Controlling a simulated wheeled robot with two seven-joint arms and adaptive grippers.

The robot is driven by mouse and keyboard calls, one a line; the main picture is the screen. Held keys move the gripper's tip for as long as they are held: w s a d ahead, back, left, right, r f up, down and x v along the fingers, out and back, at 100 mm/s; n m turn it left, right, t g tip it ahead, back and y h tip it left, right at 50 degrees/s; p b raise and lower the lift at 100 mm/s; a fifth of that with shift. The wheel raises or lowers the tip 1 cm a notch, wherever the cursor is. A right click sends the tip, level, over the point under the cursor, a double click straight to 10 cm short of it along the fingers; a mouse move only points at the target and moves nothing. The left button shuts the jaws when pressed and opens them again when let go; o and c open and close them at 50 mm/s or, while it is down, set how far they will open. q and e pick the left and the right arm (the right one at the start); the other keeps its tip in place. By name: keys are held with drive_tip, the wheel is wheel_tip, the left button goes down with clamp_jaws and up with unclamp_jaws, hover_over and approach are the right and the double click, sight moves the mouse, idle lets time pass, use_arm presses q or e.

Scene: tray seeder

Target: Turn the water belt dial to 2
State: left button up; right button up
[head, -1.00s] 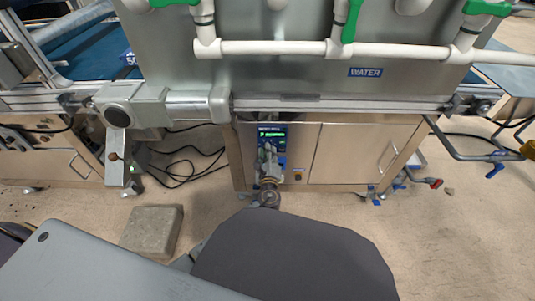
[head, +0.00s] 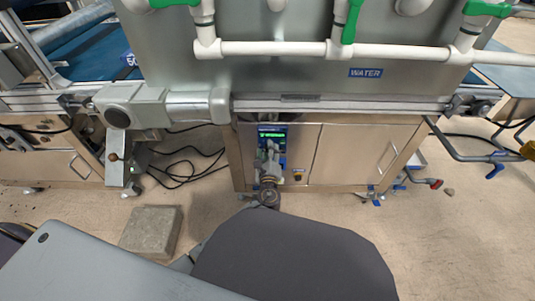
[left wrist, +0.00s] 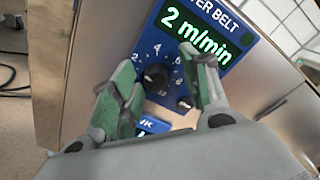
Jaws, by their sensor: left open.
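The water belt dial (left wrist: 155,78) is a black knob on a blue panel (left wrist: 150,50) in the left wrist view, with a ring of printed numbers around it. The green display (left wrist: 195,33) above it reads "2 m/min". My left gripper (left wrist: 160,88) is open, its green-padded fingers on either side of the knob; I cannot tell whether they touch it. In the head view the left gripper (head: 270,150) is in front of the panel with the green display (head: 271,135) and hides the dial. My right gripper is not in view.
The panel sits on a metal cabinet (head: 350,155) below the sheet marked WATER (head: 366,72). White pipes (head: 290,48) run above. A stone block (head: 151,231) lies on the floor at left, and loose black cables (head: 183,165) lie left of the cabinet.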

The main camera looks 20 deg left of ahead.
use_arm(q)
wheel_tip(320, 180, up, 7)
drive_tip(key=shift+d+r, duration=0.15)
drive_tip(key=shift+r, duration=0.85)
drive_tip(key=shift+a, duration=0.2)
